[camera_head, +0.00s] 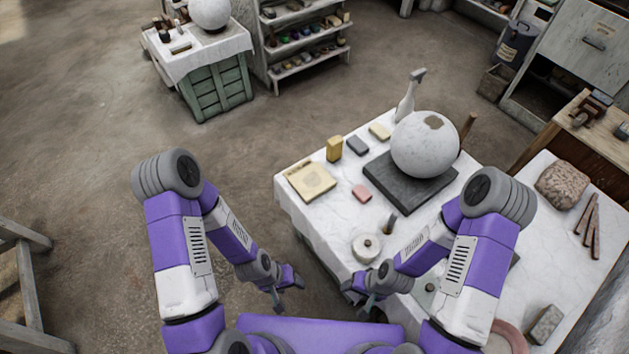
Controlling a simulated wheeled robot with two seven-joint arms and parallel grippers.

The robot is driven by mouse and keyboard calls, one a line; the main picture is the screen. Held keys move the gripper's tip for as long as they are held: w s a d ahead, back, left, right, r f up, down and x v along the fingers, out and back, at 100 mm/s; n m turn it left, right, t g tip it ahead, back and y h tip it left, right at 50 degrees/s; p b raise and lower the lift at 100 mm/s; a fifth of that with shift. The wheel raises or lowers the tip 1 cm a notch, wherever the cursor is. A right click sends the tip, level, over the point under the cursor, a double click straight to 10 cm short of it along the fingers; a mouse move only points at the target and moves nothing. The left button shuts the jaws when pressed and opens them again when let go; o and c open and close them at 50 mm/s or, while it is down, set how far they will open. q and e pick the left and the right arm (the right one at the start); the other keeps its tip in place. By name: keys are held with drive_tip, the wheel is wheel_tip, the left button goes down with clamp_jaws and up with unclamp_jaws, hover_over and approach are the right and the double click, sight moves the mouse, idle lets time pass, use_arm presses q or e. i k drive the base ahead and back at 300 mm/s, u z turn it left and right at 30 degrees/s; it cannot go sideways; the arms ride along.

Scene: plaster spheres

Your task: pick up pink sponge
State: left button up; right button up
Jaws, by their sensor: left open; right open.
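The pink sponge (362,193) is a small pink block lying on the white-covered table (318,210). It is just left of the dark slab (408,184) that bears a large plaster sphere (425,144). My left gripper (284,304) is open and empty, low over the floor to the left of the table, well apart from the sponge. My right gripper (364,302) is open and empty near the table's front edge, below the sponge in the picture. Nothing covers the sponge.
Near the sponge are a cream tile (310,181), a yellow block (334,148), a grey block (357,145) and a pale sponge (380,131).

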sight(363, 195)
drive_tip(key=u, duration=1.85)
drive_tip(key=i, duration=1.15)
drive_tip(key=z, duration=2.35)
drive_tip(key=i, duration=0.5)
drive_tip(key=z, duration=0.1)
